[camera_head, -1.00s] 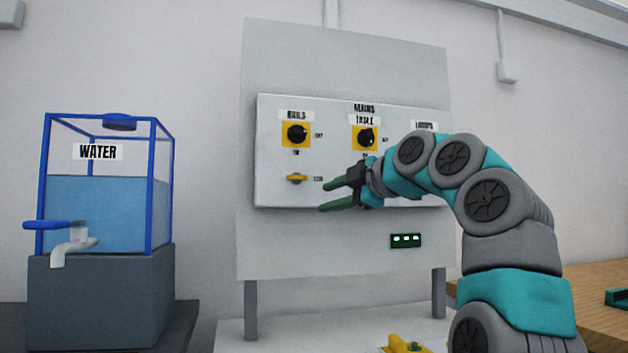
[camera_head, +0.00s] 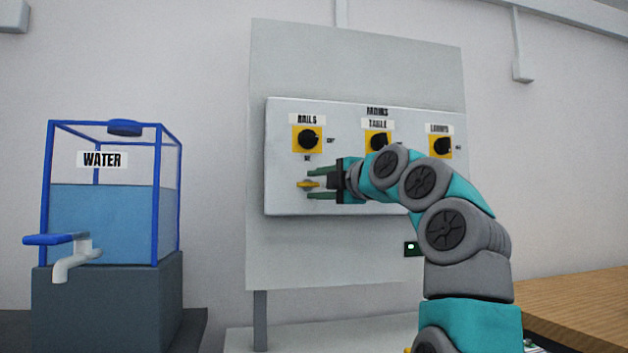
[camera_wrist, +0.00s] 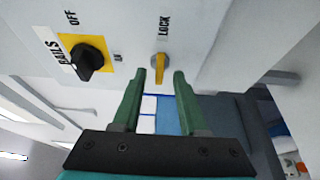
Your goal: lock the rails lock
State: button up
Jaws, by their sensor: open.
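The rails lock is a small yellow handle (camera_head: 307,184) low on the left of the grey panel box (camera_head: 345,205), below the rails switch. In the wrist view the yellow lock handle (camera_wrist: 161,68) sits under the word LOCK, just ahead of and between my fingertips. My gripper (camera_head: 316,184) is open, with green fingers above and below the handle in the head view. The open fingers also show in the wrist view (camera_wrist: 159,76). I cannot tell whether they touch the handle. The black rails switch (camera_head: 308,140) on its yellow plate is above the lock.
The table switch (camera_head: 378,141) and the lamps switch (camera_head: 441,146) are to the right on the box. A blue-framed water tank (camera_head: 108,220) with a tap stands at the left. A wooden table (camera_head: 590,305) is at the lower right.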

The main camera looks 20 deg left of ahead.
jog(key=shift+w+a, duration=0.4)
jog(key=shift+a, duration=0.15)
grip_shut()
